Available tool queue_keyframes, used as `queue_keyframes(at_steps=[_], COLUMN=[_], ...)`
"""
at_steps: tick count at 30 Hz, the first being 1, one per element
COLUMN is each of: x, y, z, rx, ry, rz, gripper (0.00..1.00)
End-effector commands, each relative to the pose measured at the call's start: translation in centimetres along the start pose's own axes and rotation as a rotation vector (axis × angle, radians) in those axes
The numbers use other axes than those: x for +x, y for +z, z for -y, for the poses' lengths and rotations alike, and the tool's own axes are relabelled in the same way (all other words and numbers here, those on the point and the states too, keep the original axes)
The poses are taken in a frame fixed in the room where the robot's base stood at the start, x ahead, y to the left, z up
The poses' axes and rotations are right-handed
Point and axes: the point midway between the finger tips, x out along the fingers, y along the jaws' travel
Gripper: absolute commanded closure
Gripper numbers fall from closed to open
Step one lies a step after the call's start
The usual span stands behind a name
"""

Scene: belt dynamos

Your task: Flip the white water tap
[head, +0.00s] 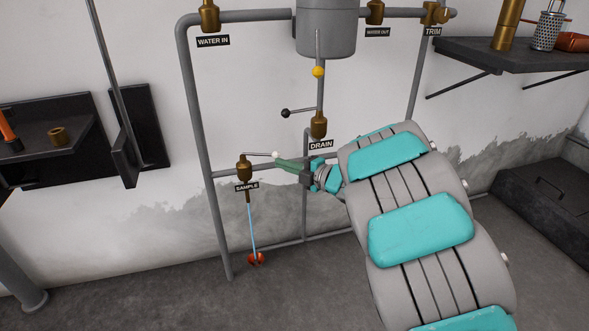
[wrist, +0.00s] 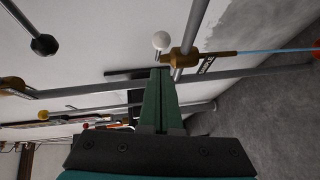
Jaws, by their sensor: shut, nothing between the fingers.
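The white water tap is the brass SAMPLE valve (head: 244,170) on the lower pipe, with a thin lever ending in a white ball knob (head: 275,154). In the head view the lever points right, about level. A blue stream (head: 252,222) runs from its spout down to a small red object (head: 256,259). In the wrist view the white knob (wrist: 161,40) is just beyond my fingertips, beside the brass valve body (wrist: 184,60). My gripper (head: 279,162) has green fingers, shut and empty, close below the knob. I cannot tell whether they touch it.
The DRAIN valve (head: 318,125) with a black-knobbed lever (head: 286,113) is above my gripper. A yellow knob (head: 318,72) hangs under the grey tank (head: 326,30). Grey pipes frame the area. Dark shelves stand left (head: 60,140) and right (head: 515,52). The floor front left is clear.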

Motion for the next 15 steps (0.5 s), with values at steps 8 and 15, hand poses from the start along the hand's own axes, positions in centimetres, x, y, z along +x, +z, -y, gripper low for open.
queue_keyframes(at_steps=[8,15], x=[1.6,1.8], y=[1.5,1.8], z=[-0.1,0.0], rx=[-0.002,-0.001], ry=[0.0,-0.001], rz=[-0.001,0.0], gripper=[1.0,1.0])
